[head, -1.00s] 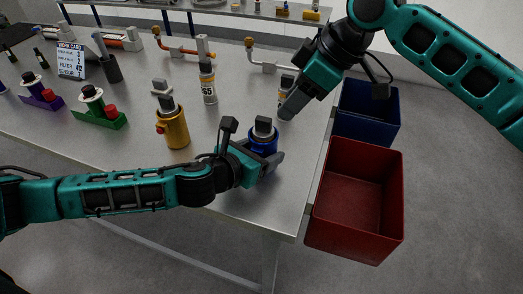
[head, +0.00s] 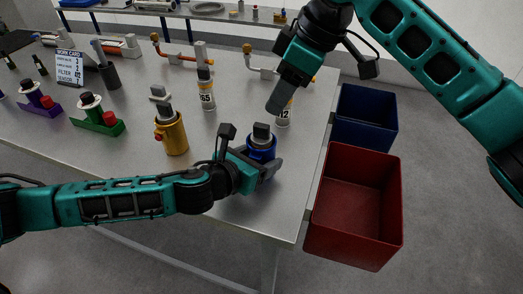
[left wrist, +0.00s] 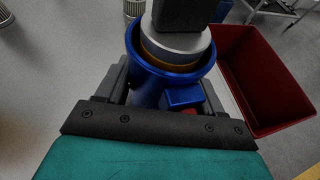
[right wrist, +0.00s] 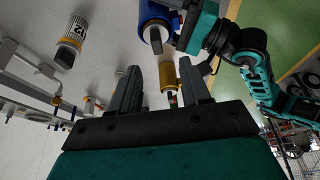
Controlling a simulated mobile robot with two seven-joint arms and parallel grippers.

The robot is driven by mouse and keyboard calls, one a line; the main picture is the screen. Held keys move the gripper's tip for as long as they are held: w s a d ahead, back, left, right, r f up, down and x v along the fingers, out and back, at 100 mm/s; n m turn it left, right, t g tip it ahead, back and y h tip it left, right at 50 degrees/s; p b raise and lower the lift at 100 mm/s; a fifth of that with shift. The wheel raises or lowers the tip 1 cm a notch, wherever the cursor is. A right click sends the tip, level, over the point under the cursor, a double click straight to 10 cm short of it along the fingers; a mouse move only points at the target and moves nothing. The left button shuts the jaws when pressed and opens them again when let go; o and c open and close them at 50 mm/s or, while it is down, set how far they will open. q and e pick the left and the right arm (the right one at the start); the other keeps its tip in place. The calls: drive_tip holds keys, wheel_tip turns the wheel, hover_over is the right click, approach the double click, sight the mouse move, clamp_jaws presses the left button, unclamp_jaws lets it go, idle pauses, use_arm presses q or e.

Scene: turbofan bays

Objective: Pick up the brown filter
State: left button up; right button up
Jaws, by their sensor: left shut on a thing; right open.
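A blue housing (head: 262,152) stands at the table's front right corner. My left gripper (head: 268,166) is shut around its body. In the left wrist view, the blue housing (left wrist: 150,85) holds a part with a dark block on top, a pale ring and a thin brown-orange band (left wrist: 172,65); its lower portion is hidden inside. I cannot tell whether this is the brown filter. My right gripper (head: 280,92) is open and empty above the table, near a white canister marked 12 (head: 283,116). In the right wrist view, the space between its fingers (right wrist: 158,85) is free.
A gold housing (head: 172,137) and a canister marked 65 (head: 206,95) stand left of the blue housing. Green (head: 98,125) and purple (head: 40,105) stands sit farther left. Red (head: 350,205) and blue (head: 362,117) bins are beyond the table's right edge. The work card (head: 69,67) stands behind.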

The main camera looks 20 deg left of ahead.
sight(262, 125)
drive_tip(key=x, duration=0.8)
drive_tip(key=shift+w+a+f, duration=0.2)
drive_tip(key=shift+w+f, duration=0.05)
drive_tip(key=shift+c, duration=0.5)
clamp_jaws()
